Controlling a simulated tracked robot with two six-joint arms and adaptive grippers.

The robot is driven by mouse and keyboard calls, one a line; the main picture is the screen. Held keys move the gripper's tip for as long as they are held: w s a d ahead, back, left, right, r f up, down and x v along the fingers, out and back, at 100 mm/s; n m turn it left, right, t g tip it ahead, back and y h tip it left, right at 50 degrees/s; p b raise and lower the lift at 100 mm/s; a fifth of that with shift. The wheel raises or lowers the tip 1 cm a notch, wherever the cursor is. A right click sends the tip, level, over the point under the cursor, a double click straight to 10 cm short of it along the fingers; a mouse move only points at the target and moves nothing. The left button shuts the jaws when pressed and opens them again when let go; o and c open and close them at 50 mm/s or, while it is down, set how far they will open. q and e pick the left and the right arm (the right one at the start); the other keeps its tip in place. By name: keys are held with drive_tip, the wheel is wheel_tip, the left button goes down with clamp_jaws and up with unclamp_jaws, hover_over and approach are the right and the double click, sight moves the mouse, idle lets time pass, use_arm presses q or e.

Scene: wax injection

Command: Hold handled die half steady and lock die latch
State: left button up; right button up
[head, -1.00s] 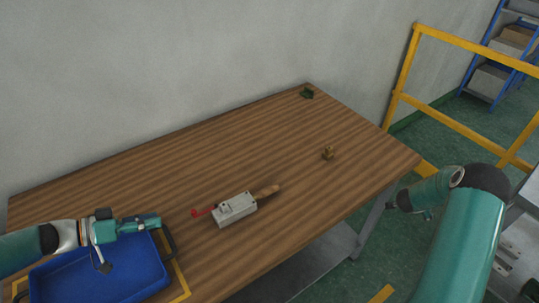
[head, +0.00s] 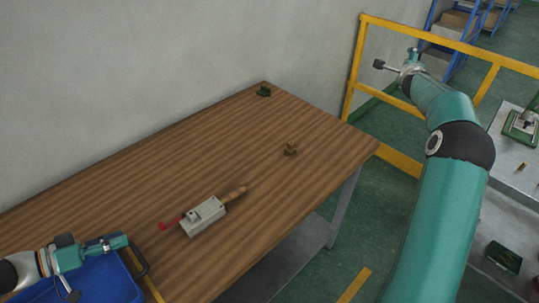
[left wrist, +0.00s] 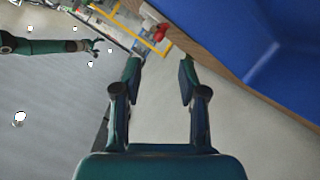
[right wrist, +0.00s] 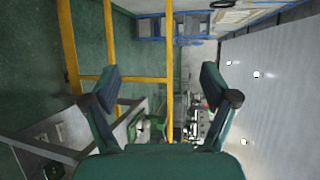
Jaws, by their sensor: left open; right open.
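The die (head: 203,215) is a grey block lying on the wooden table. Its wooden handle (head: 235,194) points up and right, and a red latch (head: 170,223) sticks out at its left end. My left gripper (head: 126,241) is over the blue tray's edge, left of the die and apart from it. It is open and empty in the left wrist view (left wrist: 158,72). My right gripper (head: 394,60) is raised beyond the table's right end, far from the die. It is open and empty in the right wrist view (right wrist: 160,80). Whether the latch is fastened is too small to tell.
The blue tray (head: 95,285) stands at the front left. A yellow railing (head: 450,35) stands behind my right arm.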

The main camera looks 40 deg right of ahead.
drive_tip(key=w+a+f+n+t+y, duration=0.3)
drive_tip(key=w+a+n+y, duration=0.3)
drive_tip(key=w+a, duration=0.9)
drive_tip(key=w+a+f+n+g+y, duration=0.1)
drive_tip(key=a+f+y, duration=0.15)
drive_tip(key=a, duration=0.55)
drive_tip(key=w+a+f+n+g+y, duration=0.1)
drive_tip(key=a+y, duration=0.3)
drive_tip(key=a, duration=0.5)
drive_tip(key=w+a+f+n+g+y, duration=0.1)
drive_tip(key=w+a+f+n+y, duration=0.15)
drive_tip(key=a, duration=0.55)
drive_tip(key=n+g+y, duration=0.2)
drive_tip(key=n+g, duration=0.1)
drive_tip(key=g, duration=0.6)
approach(209, 208)
drive_tip(key=w+v, duration=0.2)
drive_tip(key=v, duration=0.4)
drive_tip(key=s, duration=0.1)
drive_tip(key=shift+g, duration=0.3)
drive_tip(key=x, duration=1.6)
drive_tip(key=shift+a+f, duration=0.1)
drive_tip(key=shift+f, duration=0.25)
